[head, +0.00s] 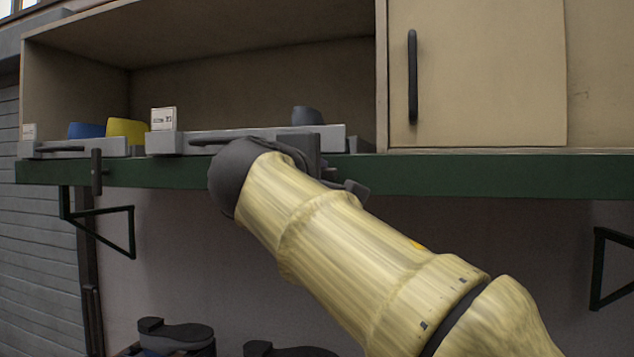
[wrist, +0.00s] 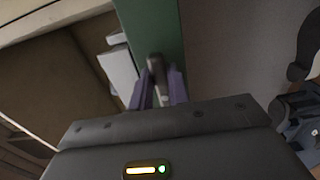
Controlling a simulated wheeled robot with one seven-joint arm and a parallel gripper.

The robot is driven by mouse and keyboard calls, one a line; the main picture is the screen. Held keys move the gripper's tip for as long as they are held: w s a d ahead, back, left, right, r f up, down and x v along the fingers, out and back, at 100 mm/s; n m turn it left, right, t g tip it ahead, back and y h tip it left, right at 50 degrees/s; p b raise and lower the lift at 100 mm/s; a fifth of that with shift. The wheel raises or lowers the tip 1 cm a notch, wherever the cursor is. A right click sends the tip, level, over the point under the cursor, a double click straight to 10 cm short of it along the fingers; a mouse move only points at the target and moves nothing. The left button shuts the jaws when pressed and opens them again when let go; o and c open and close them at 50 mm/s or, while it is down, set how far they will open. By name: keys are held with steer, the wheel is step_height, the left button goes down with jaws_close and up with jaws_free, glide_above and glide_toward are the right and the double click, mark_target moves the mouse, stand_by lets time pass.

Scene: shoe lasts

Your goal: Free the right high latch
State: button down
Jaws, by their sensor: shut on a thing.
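The right high latch (wrist: 156,68) is a small dark grey bar on the green shelf edge (wrist: 155,25). My gripper (wrist: 161,86) has its two purple fingers on either side of this bar, shut on it. In the head view my arm comes up from the lower right to the green shelf edge (head: 450,175), and the fingertips are hidden behind my wrist. A dark upright piece (head: 314,152) shows just behind my wrist, in front of the right grey tray (head: 260,138). A similar dark latch (head: 96,172) stands upright at the left tray.
The left grey tray (head: 75,148) holds blue (head: 87,130) and yellow (head: 127,131) pieces. A closed cupboard door (head: 480,75) is at the right. Green brackets (head: 98,228) hang below the shelf. Dark shoe lasts (head: 175,334) lie lower down.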

steer(key=shift+f, duration=0.15)
steer(key=c, duration=1.3)
jaws_free()
steer(key=shift+c, duration=0.2)
steer(key=b+v, duration=0.1)
steer(key=v, duration=1.6)
steer(key=shift+s+b, duration=0.15)
steer(key=shift+b, duration=0.25)
